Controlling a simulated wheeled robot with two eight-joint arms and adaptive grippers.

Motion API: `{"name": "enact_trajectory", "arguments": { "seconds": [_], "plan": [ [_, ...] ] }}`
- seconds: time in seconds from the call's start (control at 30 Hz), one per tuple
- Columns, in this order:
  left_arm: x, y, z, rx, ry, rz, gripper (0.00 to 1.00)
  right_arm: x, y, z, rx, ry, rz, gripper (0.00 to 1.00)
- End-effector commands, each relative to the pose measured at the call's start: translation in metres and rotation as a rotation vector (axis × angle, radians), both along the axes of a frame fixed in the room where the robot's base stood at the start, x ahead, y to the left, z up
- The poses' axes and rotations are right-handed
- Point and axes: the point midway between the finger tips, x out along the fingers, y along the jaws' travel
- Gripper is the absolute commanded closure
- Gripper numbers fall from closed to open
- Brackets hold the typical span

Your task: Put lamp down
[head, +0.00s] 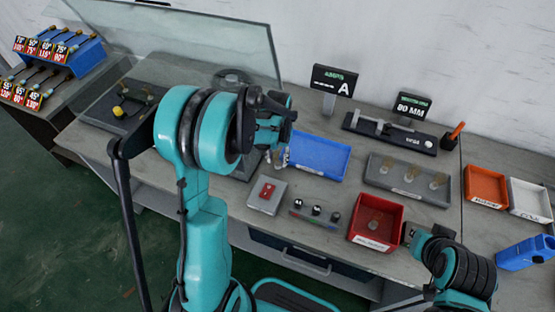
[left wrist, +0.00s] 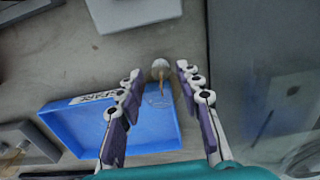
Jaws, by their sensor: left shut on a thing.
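My left gripper (head: 276,140) is shut on a small lamp. In the left wrist view the lamp (left wrist: 160,68), with a pale round end and an orange-brown part, sits between the fingertips (left wrist: 160,80). The gripper is at the left end of the blue tray (head: 325,160), which also shows in the left wrist view (left wrist: 60,122). The lamp appears over or beside the tray's edge; its height is unclear. My right gripper (head: 412,234) is low at the right, beside the red bin; its fingers are not clear.
A red bin (head: 398,215) holds a clear lamp. A grey tray (head: 436,197) holds lamps. A grey box with a red control (head: 266,194) and a switch panel (head: 315,213) stand in front. A glass screen (head: 180,35) is behind. Orange (head: 485,187) and white (head: 530,200) bins stand right.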

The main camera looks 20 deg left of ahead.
Motion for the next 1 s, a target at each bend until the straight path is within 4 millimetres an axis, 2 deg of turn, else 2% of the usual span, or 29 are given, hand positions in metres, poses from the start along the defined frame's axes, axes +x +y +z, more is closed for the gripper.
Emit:
{"name": "enact_trajectory", "arguments": {
  "seconds": [0.3,0.33,0.4,0.77,0.87,1.0],
  "plan": [
    [0.000,0.000,-0.003,0.000,0.000,0.000,0.87,0.000,0.000,-0.002,0.000,0.000,0.000,1.00],
    [0.000,0.000,-0.003,0.000,0.000,0.000,0.62,0.000,0.000,-0.003,0.000,0.000,0.000,1.00],
    [0.000,0.000,-0.002,0.000,0.000,0.000,0.44,0.000,0.000,-0.002,0.000,0.000,0.000,1.00],
    [0.000,0.000,0.001,0.000,0.000,0.000,0.44,0.000,0.000,0.001,0.000,0.000,0.000,1.00],
    [0.000,0.000,0.013,0.000,0.000,0.000,0.44,0.000,0.000,0.006,0.000,0.000,0.000,1.00],
    [0.000,0.000,0.042,0.000,0.000,0.000,0.44,0.000,0.000,0.017,0.000,0.000,0.000,1.00]
  ]
}}
